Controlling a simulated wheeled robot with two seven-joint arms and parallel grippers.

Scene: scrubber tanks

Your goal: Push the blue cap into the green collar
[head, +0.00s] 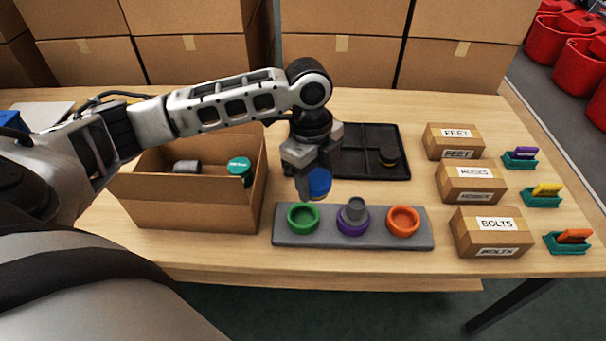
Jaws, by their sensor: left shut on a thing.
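My left gripper (312,190) is shut on the blue cap (320,183) and points down. It holds the cap above the back edge of the grey plate, near the green collar. The green collar (303,217) sits at the left end of the grey plate (378,239), and its hole looks empty. The cap is apart from the collar in the picture, a little up and to the right of it. The gripper fingers hide part of the cap. My right gripper does not show.
A purple collar (353,227) with a grey piece in it and an orange collar (403,220) share the plate. An open cardboard box (192,217) stands left, a black tray (395,138) behind. Labelled boxes, including one marked BOLTS (492,232), stand right.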

